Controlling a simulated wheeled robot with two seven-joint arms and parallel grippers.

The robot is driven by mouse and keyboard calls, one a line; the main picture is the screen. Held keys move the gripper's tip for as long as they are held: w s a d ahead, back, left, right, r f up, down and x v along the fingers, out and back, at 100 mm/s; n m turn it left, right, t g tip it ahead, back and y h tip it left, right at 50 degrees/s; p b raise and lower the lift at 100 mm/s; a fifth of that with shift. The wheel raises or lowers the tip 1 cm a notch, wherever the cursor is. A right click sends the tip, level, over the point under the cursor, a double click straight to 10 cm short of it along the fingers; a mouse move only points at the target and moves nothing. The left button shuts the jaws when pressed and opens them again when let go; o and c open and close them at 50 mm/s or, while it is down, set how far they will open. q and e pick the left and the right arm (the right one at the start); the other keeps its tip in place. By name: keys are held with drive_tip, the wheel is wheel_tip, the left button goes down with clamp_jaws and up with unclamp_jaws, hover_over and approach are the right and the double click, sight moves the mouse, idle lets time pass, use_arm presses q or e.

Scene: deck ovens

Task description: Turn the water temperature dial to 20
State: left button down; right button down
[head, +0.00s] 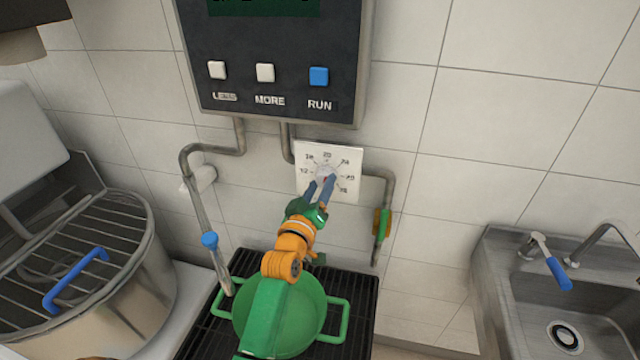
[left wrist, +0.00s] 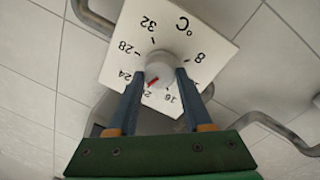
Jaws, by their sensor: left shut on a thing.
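The water temperature dial is a white square plate (head: 349,157) on the tiled wall below the control box, with black numbers around a round knob. In the left wrist view the plate (left wrist: 208,46) appears upside down, with °C and numbers. My left gripper (head: 325,182) reaches up to it and is shut on the white knob (left wrist: 160,70), one blue finger on each side. The knob's red mark points down-left in the left wrist view, between 24 and a partly hidden number beside it, closer to the latter, which looks like 20. My right gripper is not in view.
The control box (head: 285,45) with LESS, MORE and RUN buttons hangs just above the dial. Pipes run on both sides, with a green-and-orange valve handle (head: 382,223) at right. A green pot (head: 315,315) stands on a black grate below my arm. A sink (head: 520,282) is at right.

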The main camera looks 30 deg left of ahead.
use_arm(q)
drive_tip(key=shift+n+p, duration=0.35)
drive_tip(key=shift+n, duration=1.75)
drive_tip(key=shift+r, duration=0.1)
drive_tip(key=c, duration=0.7)
unclamp_jaws()
drive_tip(key=o, duration=0.4)
drive_tip(key=shift+c, duration=0.2)
drive_tip(key=shift+w+f, duration=0.2)
